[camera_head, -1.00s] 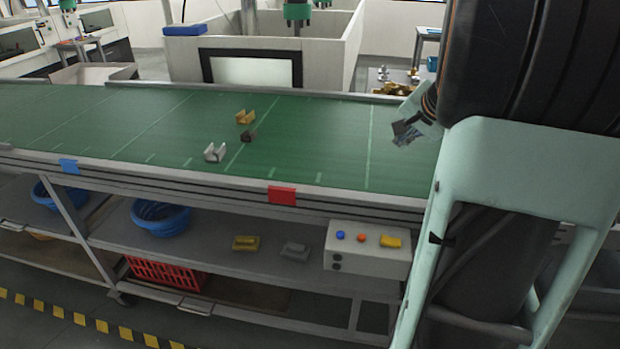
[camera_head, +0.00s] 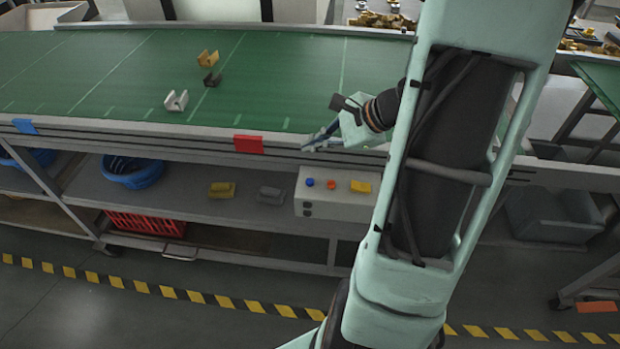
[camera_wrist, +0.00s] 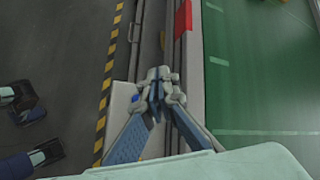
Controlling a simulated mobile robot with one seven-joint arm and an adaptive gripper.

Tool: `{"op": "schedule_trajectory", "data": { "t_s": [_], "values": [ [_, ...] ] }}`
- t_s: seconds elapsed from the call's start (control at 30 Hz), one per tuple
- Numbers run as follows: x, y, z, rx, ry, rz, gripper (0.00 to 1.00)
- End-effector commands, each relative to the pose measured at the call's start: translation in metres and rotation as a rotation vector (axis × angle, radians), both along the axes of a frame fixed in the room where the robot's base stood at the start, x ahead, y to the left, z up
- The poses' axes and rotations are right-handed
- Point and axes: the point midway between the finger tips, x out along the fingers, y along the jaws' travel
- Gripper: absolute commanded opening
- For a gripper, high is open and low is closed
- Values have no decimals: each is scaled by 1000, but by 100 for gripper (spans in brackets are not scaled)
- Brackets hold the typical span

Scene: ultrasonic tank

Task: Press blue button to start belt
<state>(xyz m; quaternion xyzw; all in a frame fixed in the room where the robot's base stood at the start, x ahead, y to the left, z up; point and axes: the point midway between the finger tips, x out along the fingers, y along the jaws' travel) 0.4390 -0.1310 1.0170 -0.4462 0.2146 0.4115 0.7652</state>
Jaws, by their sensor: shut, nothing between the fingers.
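The green belt (camera_head: 110,75) runs across the back. My gripper (camera_head: 308,145) is shut and empty, above the button near the belt's front rail, apart from the button in the head view. In the wrist view, the shut fingertips (camera_wrist: 157,80) are beside a small blue spot, the button (camera_wrist: 134,98), with the white box (camera_wrist: 123,97) partly hidden under the fingers.
The belt's front rail with a red tag (camera_head: 248,144) is close to my gripper. On the belt lie a white bracket (camera_head: 176,100), a yellow one and a dark one. The shelf holds a yellow block (camera_head: 222,189) and a grey block (camera_head: 270,195) left of the box.

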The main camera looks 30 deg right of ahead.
Motion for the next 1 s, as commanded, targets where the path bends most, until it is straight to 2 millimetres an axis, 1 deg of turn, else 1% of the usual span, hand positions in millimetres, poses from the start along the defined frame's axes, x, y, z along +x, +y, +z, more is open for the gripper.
{"op": "schedule_trajectory", "data": {
  "t_s": [0.17,0.33,0.47,0.7,0.8,0.9,1.0],
  "values": [
    [0,0,-2,-2,-1,1,0],
    [0,0,-13,-1,0,0,0],
    [0,0,-28,-1,1,1,0],
    [0,-1,-64,-2,1,0,0],
    [0,-1,-77,-3,-1,1,0],
    [0,0,-85,-4,-1,2,0],
    [0,0,-88,-4,-1,2,0]
  ]
}}
